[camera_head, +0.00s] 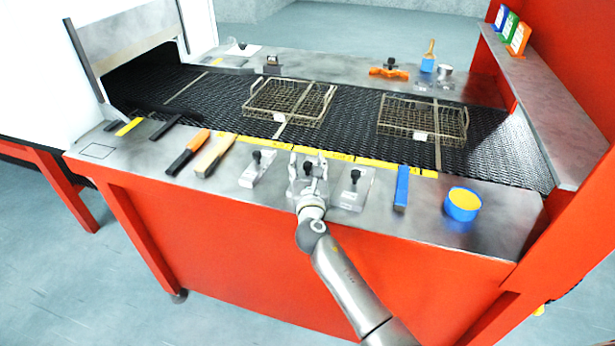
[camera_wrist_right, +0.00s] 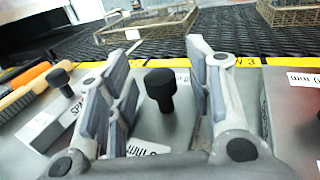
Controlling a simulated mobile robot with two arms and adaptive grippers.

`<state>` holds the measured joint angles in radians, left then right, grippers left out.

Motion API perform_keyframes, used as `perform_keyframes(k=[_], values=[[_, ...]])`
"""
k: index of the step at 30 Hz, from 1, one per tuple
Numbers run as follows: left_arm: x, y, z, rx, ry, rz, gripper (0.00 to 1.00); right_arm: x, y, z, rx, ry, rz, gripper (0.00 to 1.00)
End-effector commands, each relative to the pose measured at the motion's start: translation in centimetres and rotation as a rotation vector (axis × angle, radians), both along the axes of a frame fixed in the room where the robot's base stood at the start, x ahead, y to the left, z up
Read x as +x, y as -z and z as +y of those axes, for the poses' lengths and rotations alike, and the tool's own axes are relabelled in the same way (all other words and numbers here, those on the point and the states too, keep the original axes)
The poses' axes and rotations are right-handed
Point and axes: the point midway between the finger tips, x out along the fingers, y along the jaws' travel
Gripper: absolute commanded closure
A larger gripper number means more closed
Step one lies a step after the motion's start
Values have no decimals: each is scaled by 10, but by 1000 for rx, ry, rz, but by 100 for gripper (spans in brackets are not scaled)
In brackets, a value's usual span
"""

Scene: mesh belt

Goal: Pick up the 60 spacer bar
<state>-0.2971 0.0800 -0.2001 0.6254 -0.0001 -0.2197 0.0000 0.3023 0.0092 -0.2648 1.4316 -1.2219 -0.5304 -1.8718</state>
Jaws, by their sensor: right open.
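Three grey spacer bars with black knobs lie in a row on the front metal ledge: a left one (camera_head: 252,174), a middle one (camera_head: 311,190) and a right one (camera_head: 350,198). Their labels are too small or partly hidden, so I cannot tell which is the 60. My right gripper (camera_head: 308,160) is open at the middle bar. In the right wrist view the middle bar's knob (camera_wrist_right: 160,88) stands between the spread fingers, apart from both. The left bar's knob (camera_wrist_right: 57,77) shows outside the left finger. My left gripper is not in view.
Behind the ledge runs a black mesh belt (camera_head: 215,93) with two wire baskets (camera_head: 285,118) (camera_head: 420,133). Orange-handled (camera_head: 186,152) and wooden-handled tools (camera_head: 213,155) lie left of the bars. A blue bar (camera_head: 402,187) and a blue-and-yellow roll (camera_head: 462,205) are to the right.

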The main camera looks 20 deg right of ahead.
Motion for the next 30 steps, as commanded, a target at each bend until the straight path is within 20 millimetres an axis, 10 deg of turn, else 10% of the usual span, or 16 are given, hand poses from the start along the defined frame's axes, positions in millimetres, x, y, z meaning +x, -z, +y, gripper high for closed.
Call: perform_keyframes(k=[7,18,30], values=[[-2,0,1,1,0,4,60,1,0,0,0,0,0,52],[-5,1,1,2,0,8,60,1,0,0,0,0,0,100],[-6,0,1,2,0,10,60,1,-4,0,0,0,-3,100]])
